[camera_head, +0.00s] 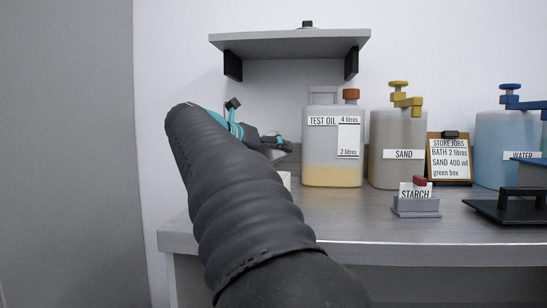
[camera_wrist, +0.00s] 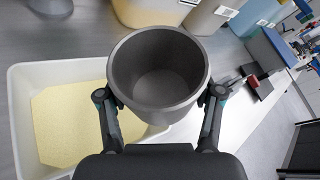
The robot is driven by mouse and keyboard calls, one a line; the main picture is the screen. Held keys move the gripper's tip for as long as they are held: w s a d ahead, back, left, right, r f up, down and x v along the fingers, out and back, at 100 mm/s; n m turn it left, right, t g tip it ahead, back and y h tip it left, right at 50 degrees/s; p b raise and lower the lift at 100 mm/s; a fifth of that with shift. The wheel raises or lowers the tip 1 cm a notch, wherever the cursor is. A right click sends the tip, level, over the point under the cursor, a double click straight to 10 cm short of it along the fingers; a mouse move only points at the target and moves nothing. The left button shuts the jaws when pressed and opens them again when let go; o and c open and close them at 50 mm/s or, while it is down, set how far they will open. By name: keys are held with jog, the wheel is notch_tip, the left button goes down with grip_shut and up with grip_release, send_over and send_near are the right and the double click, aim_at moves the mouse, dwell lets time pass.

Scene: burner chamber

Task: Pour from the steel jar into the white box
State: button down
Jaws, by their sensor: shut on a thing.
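The steel jar (camera_wrist: 118,72) is a dark grey round vessel in the wrist view. My gripper (camera_wrist: 160,94) is shut on it, with one finger on each side. I look into its open mouth; the grey inside looks empty. The white box (camera_wrist: 18,100) lies below and to the left, partly hidden by the jar and my gripper. Pale yellow material (camera_wrist: 62,128) covers much of its floor. In the head view my dark sleeved arm hides the jar and most of the box; only a small pale piece, likely the box (camera_head: 286,179), shows beside the arm.
On the grey bench (camera_head: 350,222) stand a TEST OIL jug (camera_head: 333,174), a SAND container (camera_head: 392,135), a blue WATER container (camera_head: 497,138), a STARCH label holder (camera_head: 416,207) and a clipboard (camera_head: 449,160). A shelf (camera_head: 290,44) hangs above. The front middle of the bench is clear.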

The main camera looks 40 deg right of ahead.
jog(key=shift+w+a+f+m+t+y+b, duration=0.15)
jog(key=shift+f+m+t+y+b, duration=0.15)
jog(key=shift+m, duration=0.25)
jog(key=shift+w+d+f+m+t+y+b, duration=0.1)
jog(key=shift+f+m+t+b, duration=0.1)
jog(key=shift+m+t+b, duration=0.25)
jog(key=shift+w+a+f+m+t+b, duration=0.15)
jog(key=shift+w+f+m+t+b, duration=0.2)
jog(key=shift+f+m+b, duration=0.4)
jog(key=shift+w+r+m+y, duration=0.1)
jog(key=shift+r+m+y, duration=0.05)
jog(key=shift+m+y, duration=0.2)
